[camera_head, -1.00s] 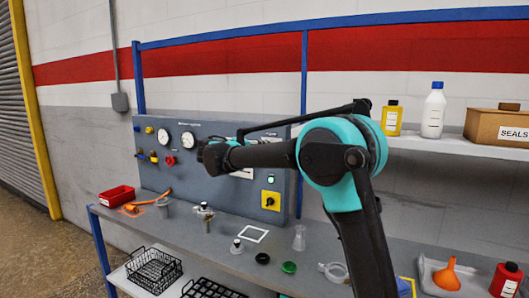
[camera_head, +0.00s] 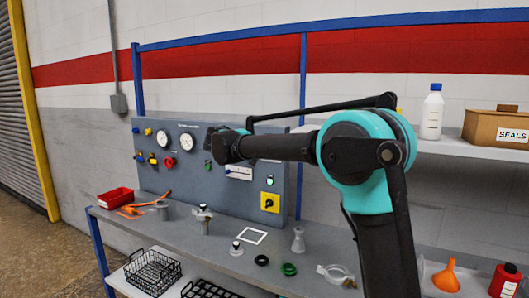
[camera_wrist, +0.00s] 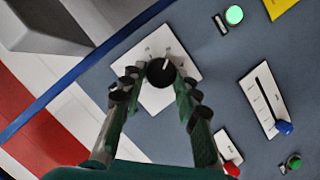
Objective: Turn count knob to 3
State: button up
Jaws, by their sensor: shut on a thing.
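A round black knob (camera_wrist: 160,73) with a white pointer mark sits on a white square plate (camera_wrist: 187,67) on the panel. Its numbers are too small to read, so I cannot tell its setting. My gripper (camera_wrist: 159,81) has one finger on each side of the knob and is shut on it. The pointer mark faces the upper part of the wrist view. In the head view my gripper (camera_head: 219,145) is up against the upper right of the grey-blue panel (camera_head: 238,197), and the arm hides the knob there.
A lit green button (camera_wrist: 234,15), a slider with a blue handle (camera_wrist: 284,127), a red knob (camera_wrist: 231,168) and a green knob (camera_wrist: 294,162) are near the gripper. Glassware and small parts stand on the bench (camera_head: 190,232) below. A shelf (camera_head: 460,145) is at right.

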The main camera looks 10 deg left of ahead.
dwell(0.3)
jog(key=o, duration=1.2)
jog(key=shift+c, duration=0.2)
jog(key=v, duration=1.2)
jog(key=shift+s, duration=0.1)
